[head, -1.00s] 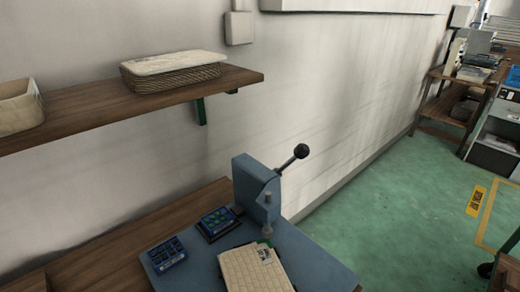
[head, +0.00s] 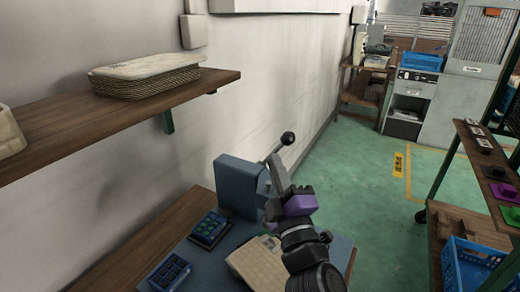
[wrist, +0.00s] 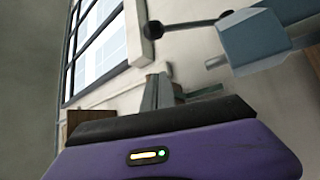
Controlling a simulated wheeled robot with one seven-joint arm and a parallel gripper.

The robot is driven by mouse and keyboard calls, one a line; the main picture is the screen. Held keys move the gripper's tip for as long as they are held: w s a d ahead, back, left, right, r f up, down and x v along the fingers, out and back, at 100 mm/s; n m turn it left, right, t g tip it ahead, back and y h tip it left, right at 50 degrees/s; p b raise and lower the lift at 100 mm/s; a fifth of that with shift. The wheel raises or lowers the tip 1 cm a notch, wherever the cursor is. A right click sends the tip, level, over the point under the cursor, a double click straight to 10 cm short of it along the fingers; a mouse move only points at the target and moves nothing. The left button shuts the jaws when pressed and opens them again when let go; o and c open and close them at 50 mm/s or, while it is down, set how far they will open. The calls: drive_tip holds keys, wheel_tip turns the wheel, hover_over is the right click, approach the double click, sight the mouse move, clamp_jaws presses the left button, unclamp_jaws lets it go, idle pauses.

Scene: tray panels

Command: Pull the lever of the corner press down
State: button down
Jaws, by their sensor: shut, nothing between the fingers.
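The corner press (head: 236,188) is a blue-grey block on a blue-grey base at the wall end of the bench. Its lever, a thin rod with a black ball knob (head: 287,138), slants up and to the right. In the wrist view the press head (wrist: 262,40) is at upper right, with the lever knob (wrist: 154,30) reaching left from it. My gripper (head: 278,165) is shut and empty, its fingers pointing up in front of the lever rod. In the wrist view the fingers (wrist: 160,90) appear below the knob, apart from it. My gripper and arm hide part of the press front.
A beige tray panel (head: 252,262) lies on the press base, beside a dark panel with green marks (head: 211,228). A rack with a blue crate (head: 470,268) stands right. Green floor is open between.

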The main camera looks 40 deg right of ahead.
drive_tip(key=r+p+x, duration=0.1)
drive_tip(key=p+x, duration=0.4)
drive_tip(key=x, duration=0.5)
drive_tip(key=shift+s+d+f, duration=1.25)
drive_tip(key=shift+s+f, duration=0.05)
drive_tip(key=shift+s+f+b, duration=0.2)
drive_tip(key=shift+b, duration=0.1)
